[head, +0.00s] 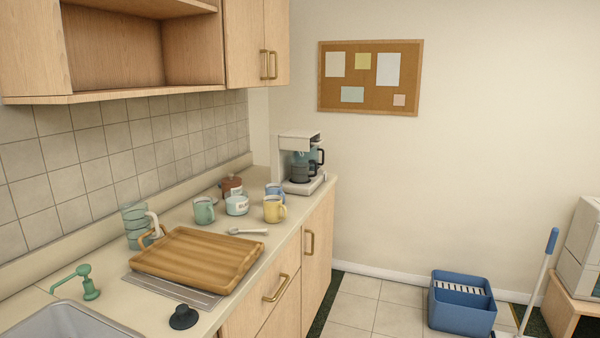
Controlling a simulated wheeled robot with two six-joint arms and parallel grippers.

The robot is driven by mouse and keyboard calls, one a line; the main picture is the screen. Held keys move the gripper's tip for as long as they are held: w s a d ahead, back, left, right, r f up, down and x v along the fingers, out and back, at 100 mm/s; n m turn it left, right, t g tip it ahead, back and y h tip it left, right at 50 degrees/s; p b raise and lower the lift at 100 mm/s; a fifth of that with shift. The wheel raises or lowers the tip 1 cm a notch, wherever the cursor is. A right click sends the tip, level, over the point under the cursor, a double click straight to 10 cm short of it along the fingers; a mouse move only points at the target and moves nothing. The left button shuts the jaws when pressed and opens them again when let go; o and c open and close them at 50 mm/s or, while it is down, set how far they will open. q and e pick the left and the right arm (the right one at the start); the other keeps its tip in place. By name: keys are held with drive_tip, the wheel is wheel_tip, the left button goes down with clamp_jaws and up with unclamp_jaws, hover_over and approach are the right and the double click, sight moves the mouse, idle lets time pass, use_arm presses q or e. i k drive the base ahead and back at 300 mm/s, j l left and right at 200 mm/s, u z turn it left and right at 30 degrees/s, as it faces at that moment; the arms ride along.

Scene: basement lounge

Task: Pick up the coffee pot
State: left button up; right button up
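The coffee pot (301,170) is a dark glass carafe with a black handle on its right. It sits in the white coffee maker (297,141) at the far end of the counter, against the back wall. The upper housing of the machine hangs over the pot, and the pot's exact contents are hard to make out. Neither of my grippers shows in the head view.
Yellow (274,209), green (203,210) and blue mugs stand before the coffee maker with a labelled jar (236,204). A wooden tray (198,259) lies nearer. A blue bucket (461,302) and mop handle (541,270) stand on the floor right; tiles beside the counter are clear.

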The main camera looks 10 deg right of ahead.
sight(299, 163)
drive_tip(key=i+l+u, duration=0.25)
drive_tip(key=i+l, duration=0.15)
drive_tip(key=i+l+u, duration=0.3)
drive_tip(key=i+l, duration=0.2)
drive_tip(key=i, duration=0.05)
